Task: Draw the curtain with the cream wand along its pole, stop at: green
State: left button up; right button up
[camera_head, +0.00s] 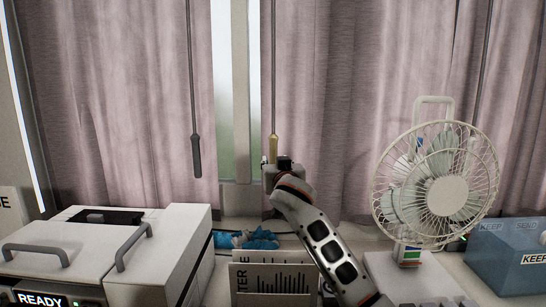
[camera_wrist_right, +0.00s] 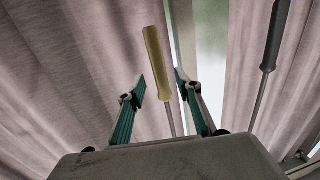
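The cream wand (camera_head: 273,148) hangs from a thin rod at the left edge of the right-hand pinkish curtain (camera_head: 335,90). Its cream handle also shows in the right wrist view (camera_wrist_right: 156,62). My right gripper (camera_head: 284,162) is at the handle's lower end in the head view. In the right wrist view its teal-lined fingers (camera_wrist_right: 161,88) are apart, with the wand's handle and thin rod showing in the gap between them; I see no contact. The pole and any green mark on it are out of view. My left gripper is not in view.
A grey wand (camera_head: 196,155) hangs on the left curtain (camera_head: 110,90); pale window (camera_head: 233,130) shows between the curtains. A caged fan (camera_head: 436,185) stands right, beside a blue-grey box (camera_head: 507,255). A white machine (camera_head: 110,250) stands left. Blue crumpled cloth (camera_head: 245,240) lies between.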

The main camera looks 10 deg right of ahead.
aim_at(274, 157)
jog(key=shift+w+d+p, duration=0.15)
jog(key=shift+w+p, duration=0.4)
jog(key=shift+w, duration=2.75)
grip_shut()
